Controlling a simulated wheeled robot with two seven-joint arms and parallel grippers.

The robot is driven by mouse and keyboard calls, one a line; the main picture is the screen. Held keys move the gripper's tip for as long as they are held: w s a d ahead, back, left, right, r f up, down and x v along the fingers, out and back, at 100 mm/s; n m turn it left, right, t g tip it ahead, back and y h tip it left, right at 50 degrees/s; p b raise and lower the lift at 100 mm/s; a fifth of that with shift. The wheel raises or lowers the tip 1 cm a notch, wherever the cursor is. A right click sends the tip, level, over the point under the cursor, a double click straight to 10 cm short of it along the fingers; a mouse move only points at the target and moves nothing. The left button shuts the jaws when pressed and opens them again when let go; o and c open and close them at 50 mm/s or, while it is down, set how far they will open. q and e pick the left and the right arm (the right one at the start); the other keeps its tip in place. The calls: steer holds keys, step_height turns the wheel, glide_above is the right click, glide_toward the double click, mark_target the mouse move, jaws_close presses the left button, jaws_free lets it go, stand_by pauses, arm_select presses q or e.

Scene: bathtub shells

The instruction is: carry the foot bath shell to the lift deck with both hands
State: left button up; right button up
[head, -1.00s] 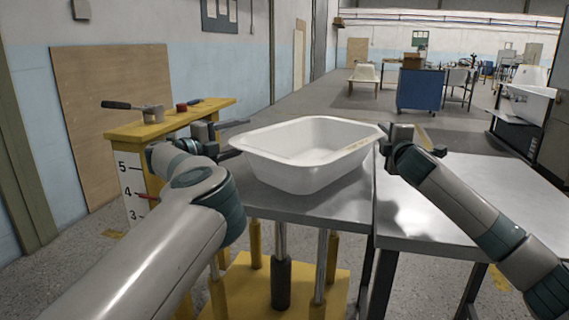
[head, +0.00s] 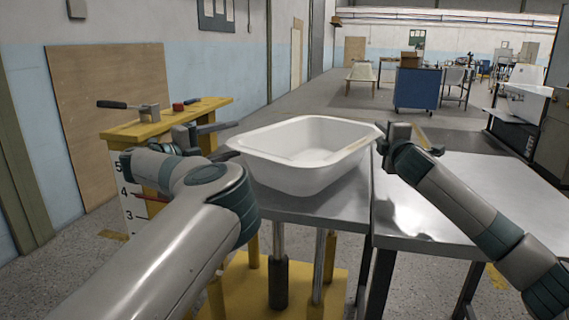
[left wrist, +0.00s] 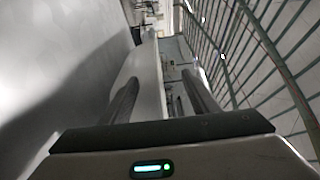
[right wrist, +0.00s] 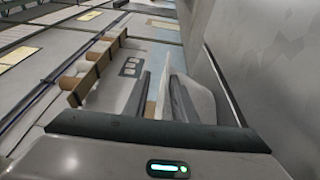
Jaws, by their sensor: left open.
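The foot bath shell (head: 310,181) is a white, open, rectangular tub. It appears to sit level on the steel lift deck (head: 345,212), above steel posts and a yellow base. My left gripper (head: 224,142) is open at the shell's left end, with the rim corner at its fingertips. In the left wrist view, a white surface (left wrist: 148,85) shows between its spread fingers. My right gripper (head: 384,139) is at the right end of the rim. In the right wrist view, its fingers are close together with a thin pale edge between them; whether they press on it is unclear.
A steel table (head: 450,205) adjoins the deck on the right, its top clear. A yellow stand (head: 130,128) with small tools and a number scale is behind my left arm. A blue cabinet (head: 417,89) stands farther back, with open floor before it.

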steer(key=o, duration=0.8)
steer(key=shift+w+d+f, duration=0.15)
steer(key=shift+d+f, duration=0.6)
steer(key=shift+f, duration=0.35)
steer(key=shift+s+d, duration=0.25)
steer(key=shift+s, duration=0.65)
steer(key=shift+s+r, duration=0.3)
steer(key=shift+s, duration=0.85)
steer(key=shift+s+r, duration=0.35)
steer(key=shift+s, duration=0.75)
steer(key=shift+s+r, duration=0.3)
steer(key=shift+s, duration=0.85)
steer(key=shift+a, duration=0.1)
